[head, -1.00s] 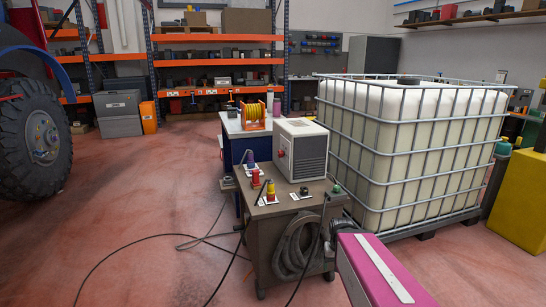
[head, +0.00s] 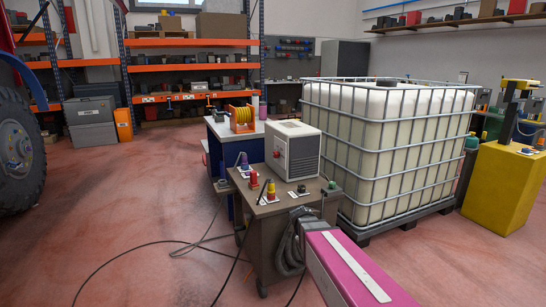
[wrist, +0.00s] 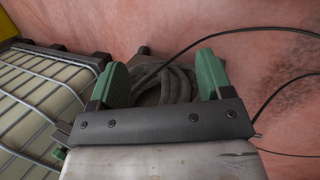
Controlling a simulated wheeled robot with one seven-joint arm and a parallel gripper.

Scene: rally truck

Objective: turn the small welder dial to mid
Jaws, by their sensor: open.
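A grey boxy unit (head: 297,150), apparently the welder, stands on the small brown-grey cart (head: 268,235). A round red knob (head: 277,154) shows on its left side. A small dark knob on a white plate (head: 301,190) lies on the cart top in front of the unit. I cannot tell which is the small welder dial, nor read any setting. My gripper (wrist: 160,78) shows in the wrist view with its two green fingers wide apart and nothing gripped. Dark coiled hose (wrist: 165,84) appears beyond and between the fingers. No dial shows in the wrist view.
Coiled hose (head: 290,245) hangs on the cart's side, and cables (head: 150,240) run over the floor. A caged white tank (head: 390,150) stands close right of the cart. A blue bench with an orange reel (head: 242,118) is behind. Open floor lies left.

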